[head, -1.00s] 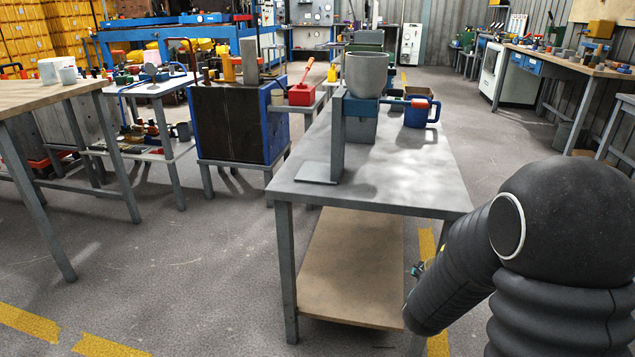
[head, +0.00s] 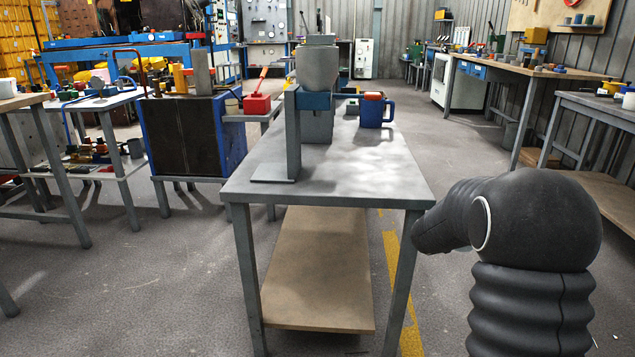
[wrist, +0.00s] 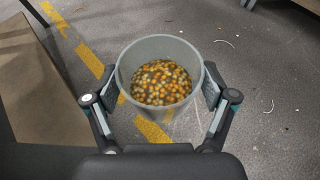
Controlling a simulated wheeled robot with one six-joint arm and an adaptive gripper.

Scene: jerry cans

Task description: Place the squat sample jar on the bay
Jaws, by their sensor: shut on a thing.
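A round grey jar (wrist: 133,58), open at the top, is between the fingers of my gripper (wrist: 161,92) in the wrist view. I take it for the squat sample jar. Many small orange, yellow and dark pieces lie inside it. The fingers are shut on its left and right sides, and the jar hangs above the floor beside a brown board. In the head view my dark arm is at the lower right, and gripper and jar are out of sight. I cannot tell which thing is the bay.
A grey table (head: 340,187) stands ahead, left of my arm. On it are a blue-grey stand (head: 292,135) with a grey vessel (head: 317,68) and a blue mug (head: 377,110). The table's near end is bare. A workbench (head: 520,70) stands at the right, with open floor between.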

